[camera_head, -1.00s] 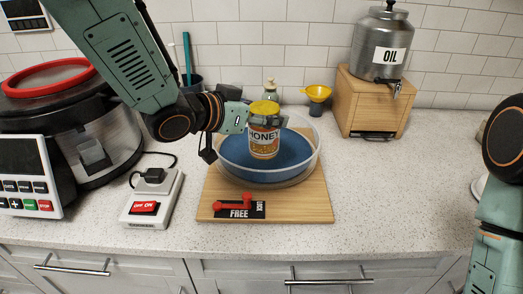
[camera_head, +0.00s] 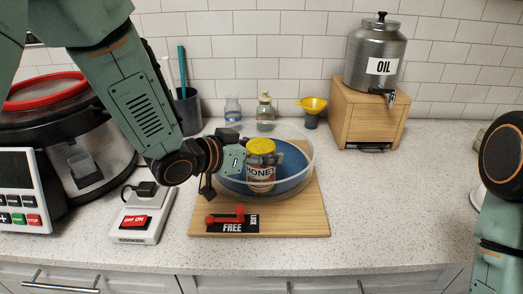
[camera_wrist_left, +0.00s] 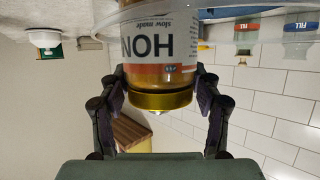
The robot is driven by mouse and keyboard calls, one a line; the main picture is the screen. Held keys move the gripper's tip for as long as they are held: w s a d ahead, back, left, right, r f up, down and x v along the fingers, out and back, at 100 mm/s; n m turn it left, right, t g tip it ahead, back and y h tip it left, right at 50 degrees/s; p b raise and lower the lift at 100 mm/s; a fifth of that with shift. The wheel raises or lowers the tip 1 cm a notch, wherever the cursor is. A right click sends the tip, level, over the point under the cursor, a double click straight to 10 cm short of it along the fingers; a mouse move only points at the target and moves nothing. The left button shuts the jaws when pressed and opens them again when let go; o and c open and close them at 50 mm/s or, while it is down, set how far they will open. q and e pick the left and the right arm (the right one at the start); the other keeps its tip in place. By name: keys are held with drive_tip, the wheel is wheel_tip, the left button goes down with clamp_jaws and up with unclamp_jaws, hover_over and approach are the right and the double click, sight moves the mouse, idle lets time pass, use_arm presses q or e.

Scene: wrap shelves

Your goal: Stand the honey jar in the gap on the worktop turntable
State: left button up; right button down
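The honey jar (camera_head: 261,175), with a yellow lid and white label, is upright inside the clear-walled turntable (camera_head: 291,187) with a blue floor. My left gripper (camera_head: 262,153) reaches in from the left and is shut around the jar's upper part. In the left wrist view the jar (camera_wrist_left: 160,50) appears upside down between both fingers, which close on its sides near the gold lid. I cannot tell whether its base touches the turntable floor. The gap is not clearly visible. Only part of my right arm shows at the right edge; its gripper is out of view.
The turntable stands on a wooden board (camera_head: 310,220) with a red lever (camera_head: 225,217) by FREE and LOCK labels. Left are a switch box (camera_head: 143,215) and a cooker (camera_head: 95,150). Behind are bottles (camera_head: 265,112) and a yellow funnel (camera_head: 312,105).

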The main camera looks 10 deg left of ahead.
use_arm(q)
drive_tip(key=o, duration=0.3)
drive_tip(key=shift+s+a+r, duration=0.1)
drive_tip(key=shift+s+a, duration=0.1)
drive_tip(key=shift+o, duration=0.4)
drive_tip(key=shift+w+d, duration=0.1)
drive_tip(key=shift+w, duration=0.15)
drive_tip(key=shift+r, duration=0.1)
drive_tip(key=p+v, duration=0.1)
drive_tip(key=v, duration=1.1)
drive_tip(key=shift+s+p, duration=0.15)
drive_tip(key=shift+p, duration=0.15)
drive_tip(key=shift+f, duration=0.25)
